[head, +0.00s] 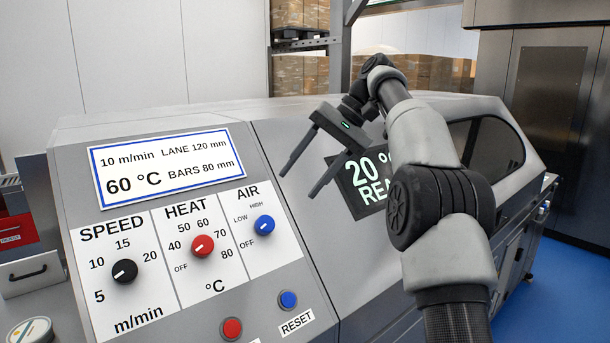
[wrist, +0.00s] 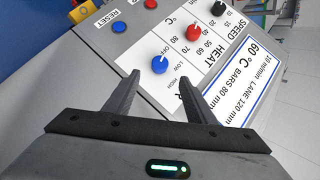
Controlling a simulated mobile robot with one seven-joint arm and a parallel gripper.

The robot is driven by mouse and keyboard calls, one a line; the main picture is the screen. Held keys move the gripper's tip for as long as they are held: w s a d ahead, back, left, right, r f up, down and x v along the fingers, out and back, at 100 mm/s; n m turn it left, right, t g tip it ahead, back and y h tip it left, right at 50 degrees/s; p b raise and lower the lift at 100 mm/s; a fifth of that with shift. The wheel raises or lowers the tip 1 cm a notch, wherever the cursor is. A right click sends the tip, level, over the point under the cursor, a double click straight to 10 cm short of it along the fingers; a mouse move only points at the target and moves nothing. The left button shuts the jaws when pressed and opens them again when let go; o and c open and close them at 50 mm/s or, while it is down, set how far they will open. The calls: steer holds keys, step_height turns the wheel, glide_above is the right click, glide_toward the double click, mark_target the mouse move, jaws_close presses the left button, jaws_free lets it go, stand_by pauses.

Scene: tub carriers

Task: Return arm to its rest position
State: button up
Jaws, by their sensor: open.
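My gripper (head: 299,174) is open and empty, held in the air in front of the grey machine's sloped control panel (head: 245,290), to the right of the AIR knob. In the wrist view, my gripper's two fingers (wrist: 160,85) stand apart with the blue AIR knob (wrist: 160,64) showing between and beyond them. The AIR knob also shows in the head view (head: 264,225). The red HEAT knob (head: 202,246) points near the 60 to 70 marks. The black SPEED knob (head: 124,271) sits at the left. My arm reaches in from the lower right.
A label (head: 168,170) reads 10 m/min, lane 120 mm, 60 °C, bars 80 mm. A red button (head: 231,328) and blue RESET button (head: 287,299) sit low. Cartons (head: 300,75) stand on racking behind.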

steer(key=s+d+t+h, duration=0.3)
steer(key=s+t+h, duration=0.15)
steer(key=s, duration=1.15)
steer(key=s+d+f+t+h, duration=0.1)
steer(key=s+d+f, duration=0.2)
steer(key=s+f, duration=0.4)
steer(key=s+d+f+n+t+h, duration=0.1)
steer(key=s+d+f+h, duration=0.1)
steer(key=s+f, duration=0.5)
steer(key=shift+s+d, duration=0.45)
steer(key=shift+s, duration=0.8)
steer(key=shift+a, duration=0.1)
